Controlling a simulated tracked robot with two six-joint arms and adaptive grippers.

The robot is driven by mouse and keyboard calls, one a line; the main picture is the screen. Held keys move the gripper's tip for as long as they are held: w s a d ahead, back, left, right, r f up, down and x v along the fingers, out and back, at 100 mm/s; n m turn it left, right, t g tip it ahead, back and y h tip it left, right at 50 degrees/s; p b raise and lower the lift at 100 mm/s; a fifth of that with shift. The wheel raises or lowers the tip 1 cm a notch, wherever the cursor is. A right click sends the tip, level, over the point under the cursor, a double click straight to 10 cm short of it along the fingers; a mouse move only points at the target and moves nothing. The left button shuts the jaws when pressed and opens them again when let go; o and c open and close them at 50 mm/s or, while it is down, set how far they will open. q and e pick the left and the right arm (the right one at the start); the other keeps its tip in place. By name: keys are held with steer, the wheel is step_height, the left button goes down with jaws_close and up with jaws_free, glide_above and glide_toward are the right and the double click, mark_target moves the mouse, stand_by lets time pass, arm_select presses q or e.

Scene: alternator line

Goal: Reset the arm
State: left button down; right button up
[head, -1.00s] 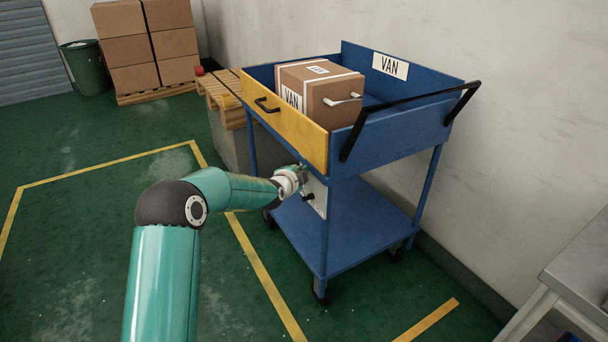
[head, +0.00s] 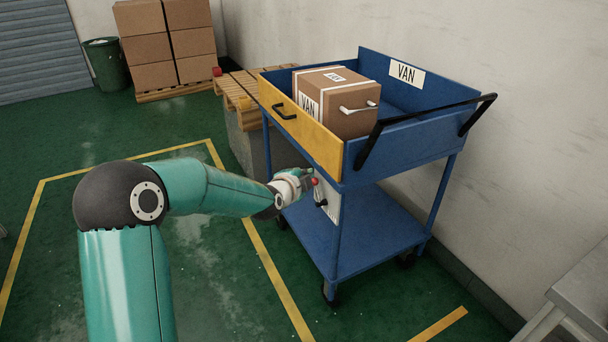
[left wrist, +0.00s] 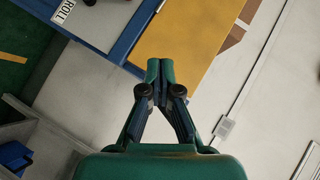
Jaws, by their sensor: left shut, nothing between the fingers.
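My left arm reaches in from the left in the head view. Its gripper (head: 306,181) is beside the blue trolley (head: 412,147), just below the yellow front panel (head: 310,130). In the left wrist view the gripper (left wrist: 160,66) has its two fingertips together with nothing between them. The yellow panel (left wrist: 190,40) lies beyond the fingertips there. A carton marked VAN (head: 345,110) sits in the trolley's upper tray. My right gripper is in neither view.
A pallet on a grey block (head: 250,145) stands behind. Stacked cartons (head: 150,50) and a green bin (head: 107,65) are at the back. Green floor at left is open.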

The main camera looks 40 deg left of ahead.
arm_select(q)
steer(key=shift+s+r, duration=0.15)
steer(key=shift+s, duration=0.1)
stand_by(0.3)
